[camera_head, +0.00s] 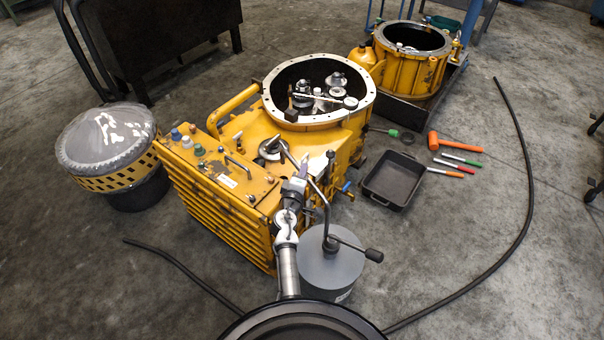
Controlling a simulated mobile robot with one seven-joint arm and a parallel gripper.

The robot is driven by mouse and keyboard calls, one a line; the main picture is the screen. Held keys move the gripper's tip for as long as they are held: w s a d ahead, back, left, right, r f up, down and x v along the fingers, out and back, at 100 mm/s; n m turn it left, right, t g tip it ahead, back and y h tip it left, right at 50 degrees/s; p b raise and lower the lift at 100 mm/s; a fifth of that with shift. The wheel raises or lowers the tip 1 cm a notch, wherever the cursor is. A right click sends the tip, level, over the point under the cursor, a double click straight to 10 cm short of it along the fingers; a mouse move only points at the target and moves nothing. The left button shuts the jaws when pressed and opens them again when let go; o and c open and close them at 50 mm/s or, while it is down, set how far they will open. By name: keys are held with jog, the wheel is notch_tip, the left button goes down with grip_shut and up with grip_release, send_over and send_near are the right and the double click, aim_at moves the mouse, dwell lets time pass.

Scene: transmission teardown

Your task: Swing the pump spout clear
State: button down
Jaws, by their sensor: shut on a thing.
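The pump is a grey cylinder (331,270) standing on the floor in front of the yellow transmission housing (345,140). Its thin grey spout (318,188) rises from the lid, bends, and slants up-left over the yellow casing, its far end near a round fitting (272,147). A lever with a black knob (373,255) sticks out to the right of the lid. My gripper (303,171) reaches up from the bottom, left of the pump, and is shut on the spout's slanted part. The fingertips are small here, and the exact contact is partly hidden.
A black tray (395,192) and an orange hammer (454,143) with several coloured-handled tools lie right of the housing. A second yellow housing (414,78) stands behind. A black hose (519,240) curves over the floor at right. A dome-topped drum stands at left (105,140).

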jog(key=s+d+m+g+h+b, duration=0.1)
jog(key=d+m+g+h+b, duration=1.1)
jog(key=d+b, duration=0.5)
jog(key=shift+s+d+m+g+h, duration=0.3)
jog(key=shift+d+m+g, duration=1.25)
jog(key=shift+d, duration=0.75)
jog(key=shift+g, duration=0.25)
jog(key=c, duration=1.4)
grip_release()
